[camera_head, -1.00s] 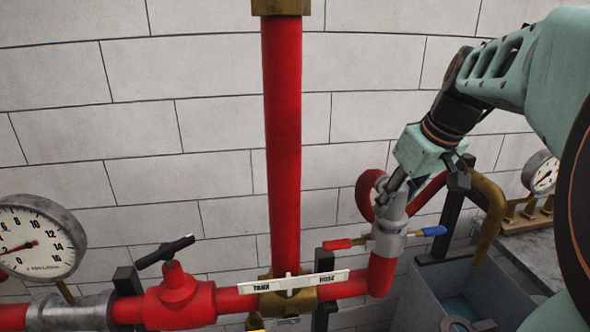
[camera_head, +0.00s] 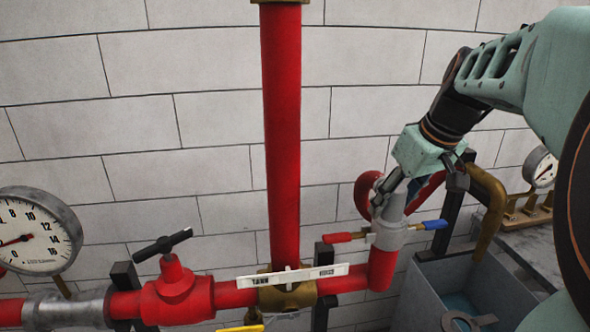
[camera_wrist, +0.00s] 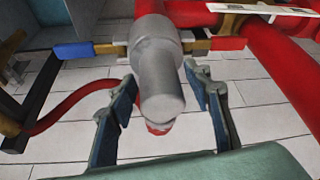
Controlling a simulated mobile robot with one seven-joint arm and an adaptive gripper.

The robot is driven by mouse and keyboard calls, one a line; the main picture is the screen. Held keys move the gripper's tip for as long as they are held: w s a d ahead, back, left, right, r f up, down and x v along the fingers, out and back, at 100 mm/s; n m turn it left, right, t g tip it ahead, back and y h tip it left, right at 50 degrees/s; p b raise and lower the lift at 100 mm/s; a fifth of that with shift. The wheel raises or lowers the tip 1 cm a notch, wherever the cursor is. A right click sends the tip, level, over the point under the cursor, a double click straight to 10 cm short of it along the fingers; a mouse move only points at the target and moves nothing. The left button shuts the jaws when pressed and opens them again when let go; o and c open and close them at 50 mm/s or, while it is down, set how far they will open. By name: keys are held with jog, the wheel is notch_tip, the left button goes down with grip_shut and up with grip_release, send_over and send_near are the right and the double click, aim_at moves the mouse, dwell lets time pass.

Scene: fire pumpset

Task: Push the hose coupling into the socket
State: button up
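The grey hose coupling (camera_head: 391,208) stands nearly upright above the grey socket (camera_head: 391,236), which tops the red elbow pipe (camera_head: 382,268). The socket has a red lever (camera_head: 338,237) and a blue lever (camera_head: 436,225) out to its sides. My gripper (camera_head: 385,192) is at the coupling's upper end. In the wrist view the fingers of my gripper (camera_wrist: 160,85) lie on both sides of the coupling (camera_wrist: 162,92), with small gaps visible. The coupling's lower end meets the socket (camera_wrist: 155,45); how deep it sits I cannot tell.
A red hose (camera_wrist: 72,115) curves behind the coupling. A grey tank (camera_head: 430,285) and brass pipe (camera_head: 490,200) stand to the right. A red vertical pipe (camera_head: 282,140), a red valve (camera_head: 173,293) and a gauge (camera_head: 38,232) are to the left. The block wall is close behind.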

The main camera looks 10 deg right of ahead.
jog(key=shift+f, duration=0.1)
notch_tip(320, 180, up, 10)
jog(key=shift+r, duration=0.1)
dwell(0.6)
